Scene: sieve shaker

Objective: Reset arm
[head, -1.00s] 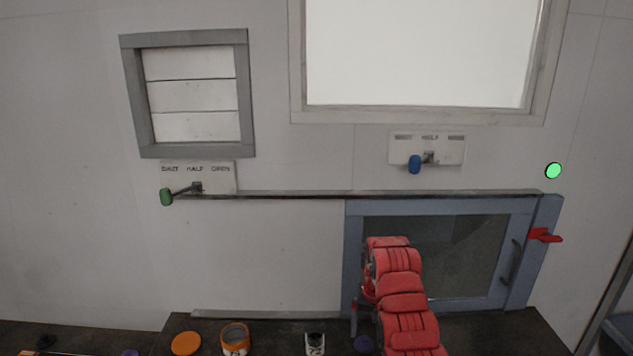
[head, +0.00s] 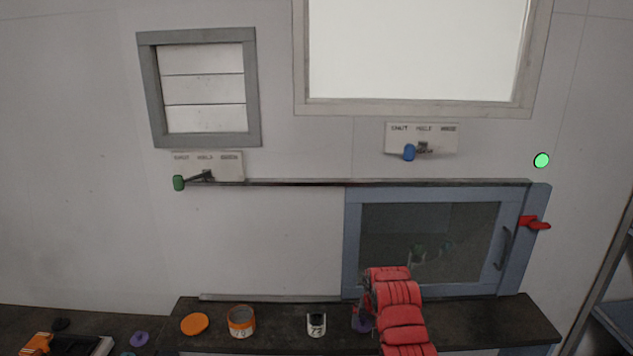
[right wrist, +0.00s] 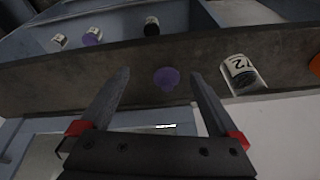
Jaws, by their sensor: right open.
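My right arm, in red padding, reaches up from the bottom of the head view in front of the grey-blue framed glass door (head: 352,240). Its gripper (right wrist: 160,78) shows in the right wrist view with two dark fingers spread apart and nothing between them. A purple lid (right wrist: 167,77) appears beyond the fingertips on the dark counter (right wrist: 100,75); in the head view it is partly hidden by my arm. My left gripper is out of view.
An orange jar (head: 241,321) and orange lid (head: 194,324) are on the counter at left. Green (head: 179,183) and blue (head: 409,152) handled levers and a red latch (head: 535,223) are on the wall and door. The wall between the levers is clear.

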